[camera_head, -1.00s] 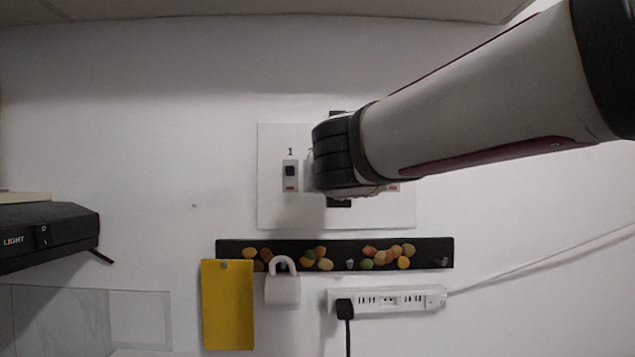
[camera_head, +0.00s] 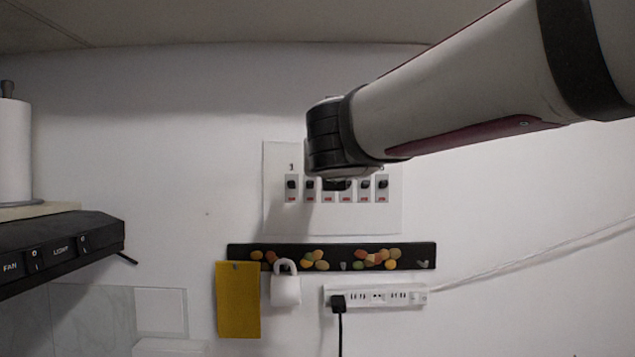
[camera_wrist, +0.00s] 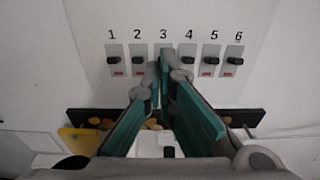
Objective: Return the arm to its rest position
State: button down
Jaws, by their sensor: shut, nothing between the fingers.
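My gripper (camera_wrist: 163,62) shows in the wrist view with its teal-lined fingers coming together at the tips, shut and empty. In the head view my arm comes in from the upper right. Its black wrist end covers the top middle of the white switch panel (camera_head: 276,218), and the gripper itself is mostly hidden behind it. The panel carries a row of dispensers or switches numbered 1 to 6 in the wrist view, such as number 1 (camera_wrist: 115,60). I cannot tell whether the fingers touch the panel.
A power strip (camera_head: 375,297) with a black plug sits below right. A black hood (camera_head: 60,248) and paper roll (camera_head: 14,150) stand left.

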jog(key=s+d+f+m+g+h+b, duration=0.25)
jog(key=s+d+f+m, duration=0.35)
jog(key=d+f+m, duration=0.4)
jog(key=s+d+f+m+g+h+b, duration=0.15)
jog(key=s+d+f+m+g, duration=0.35)
jog(key=d+f+m, duration=0.5)
jog(key=s+a+f+m+g+y+b, duration=0.1)
jog(key=s+a+f+m+g+y, duration=0.3)
jog(key=s+f+m, duration=0.9)
jog(key=f+m, duration=0.1)
jog(key=m, duration=0.2)
jog(key=shift+s+f+b, duration=0.35)
